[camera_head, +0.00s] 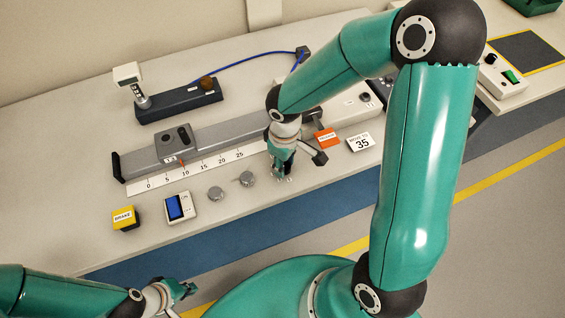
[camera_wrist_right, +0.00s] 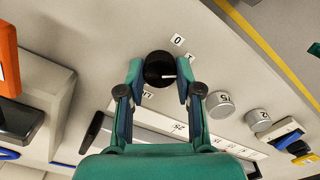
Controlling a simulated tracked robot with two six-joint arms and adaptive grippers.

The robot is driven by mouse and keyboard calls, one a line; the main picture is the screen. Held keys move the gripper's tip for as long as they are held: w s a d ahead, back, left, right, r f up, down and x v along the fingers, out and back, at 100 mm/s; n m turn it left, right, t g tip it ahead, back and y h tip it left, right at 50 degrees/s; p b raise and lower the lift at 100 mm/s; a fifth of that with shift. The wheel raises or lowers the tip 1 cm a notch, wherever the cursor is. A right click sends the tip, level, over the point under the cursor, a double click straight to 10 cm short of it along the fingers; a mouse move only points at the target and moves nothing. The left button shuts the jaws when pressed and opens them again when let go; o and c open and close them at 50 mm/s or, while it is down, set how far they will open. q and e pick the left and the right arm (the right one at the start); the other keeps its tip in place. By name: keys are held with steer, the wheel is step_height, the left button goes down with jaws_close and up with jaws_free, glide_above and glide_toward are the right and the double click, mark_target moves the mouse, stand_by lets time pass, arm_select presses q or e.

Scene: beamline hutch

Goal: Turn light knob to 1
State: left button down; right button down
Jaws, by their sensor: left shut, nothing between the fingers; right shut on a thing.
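The light knob (camera_wrist_right: 157,65) is round and black with a white pointer mark, in the right wrist view. The mark lies toward the picture's right. A label reading 0 (camera_wrist_right: 178,40) sits up and right of the knob; another label beside it is partly covered by a finger. My right gripper (camera_wrist_right: 160,74) has its fingers on both sides of the knob, shut on it. In the head view my right gripper (camera_head: 283,176) points down at the bench's front edge, and the knob is mostly hidden there. My left gripper (camera_head: 178,291) is shut and empty, low and away from the bench.
Two grey cylinders (camera_head: 215,194) (camera_head: 247,179) stand left of my right gripper. A blue-screen box (camera_head: 180,207) and a yellow brake box (camera_head: 125,218) lie further left. A rail with a scale (camera_head: 200,172) runs behind. An orange tag (camera_head: 326,138) and a 35 card (camera_head: 360,142) are to the right.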

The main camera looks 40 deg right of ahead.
steer(key=shift+w+n, duration=0.1)
steer(key=shift+n, duration=0.7)
steer(key=c, duration=0.8)
jaws_free()
steer(key=shift+o, duration=0.2)
steer(key=shift+r, duration=0.1)
step_height(320, 180, up, 12)
